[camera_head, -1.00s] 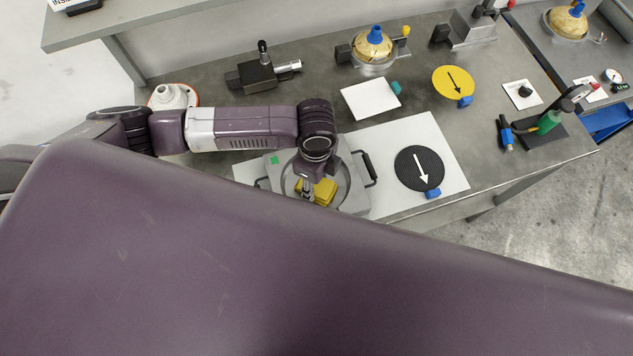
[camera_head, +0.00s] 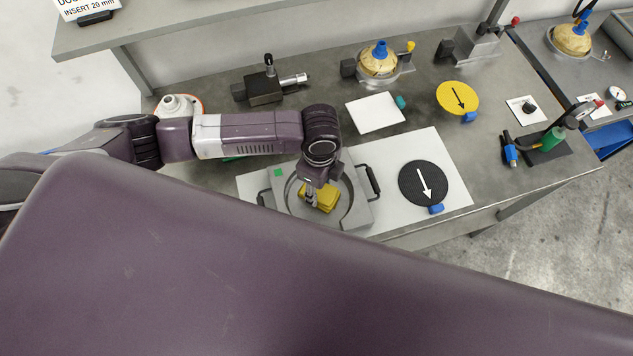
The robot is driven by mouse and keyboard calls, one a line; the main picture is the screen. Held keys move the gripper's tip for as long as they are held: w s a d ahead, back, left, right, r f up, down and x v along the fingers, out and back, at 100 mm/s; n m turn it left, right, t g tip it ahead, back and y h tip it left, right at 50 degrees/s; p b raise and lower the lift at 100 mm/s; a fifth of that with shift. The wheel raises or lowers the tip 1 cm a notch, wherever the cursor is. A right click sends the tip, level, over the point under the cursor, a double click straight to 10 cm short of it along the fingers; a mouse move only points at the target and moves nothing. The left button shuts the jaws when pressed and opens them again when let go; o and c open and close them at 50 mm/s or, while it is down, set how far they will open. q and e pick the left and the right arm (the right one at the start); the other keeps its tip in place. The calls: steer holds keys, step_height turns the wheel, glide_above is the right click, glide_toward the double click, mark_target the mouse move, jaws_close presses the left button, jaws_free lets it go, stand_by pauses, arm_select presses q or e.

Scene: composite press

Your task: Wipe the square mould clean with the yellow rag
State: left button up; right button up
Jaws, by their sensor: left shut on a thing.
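The square mould (camera_head: 358,213) is a grey block with a round recess, a green mark on one corner and dark handles at its sides. It lies on a white sheet on the bench. The yellow rag (camera_head: 325,197) is inside the round recess. My left gripper (camera_head: 312,201) points down into the recess and is shut on the rag. The gripper hides part of the rag and of the recess. My right gripper is not in view.
A black disc (camera_head: 423,184) with a white arrow lies right of the mould. A white pad (camera_head: 375,112), a yellow disc (camera_head: 457,98) and a metal fixture (camera_head: 264,88) lie behind. My own large purple arm link covers the foreground.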

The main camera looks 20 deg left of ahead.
mark_target(320, 202)
arm_select(q)
steer(key=shift+s+d, duration=0.45)
steer(key=shift+s, duration=0.2)
steer(key=shift+s+d, duration=0.4)
steer(key=shift+s, duration=0.25)
steer(key=shift+w+a+f, duration=0.15)
steer(key=shift+w+a, duration=0.55)
steer(key=shift+w, duration=0.2)
steer(key=shift+w+a, duration=0.75)
steer(key=shift+w, duration=0.15)
steer(key=shift+s+a, duration=0.1)
steer(key=shift+s, duration=0.05)
steer(key=shift+s+d+r, duration=0.3)
steer(key=shift+s+d, duration=0.45)
steer(key=shift+s, duration=0.2)
steer(key=shift+s+d+f, duration=0.25)
steer(key=shift+s+d, duration=0.3)
steer(key=shift+s, duration=0.25)
steer(key=shift+w+a, duration=0.15)
steer(key=shift+w+a+r, duration=0.1)
steer(key=shift+w+a, duration=0.4)
steer(key=shift+w, duration=0.25)
steer(key=shift+w+a, duration=0.5)
steer(key=shift+w, duration=0.45)
steer(key=shift+d, duration=0.15)
steer(key=shift+s+d, duration=0.6)
steer(key=shift+s, duration=0.25)
steer(key=shift+s+d, duration=0.6)
steer(key=shift+s, duration=0.25)
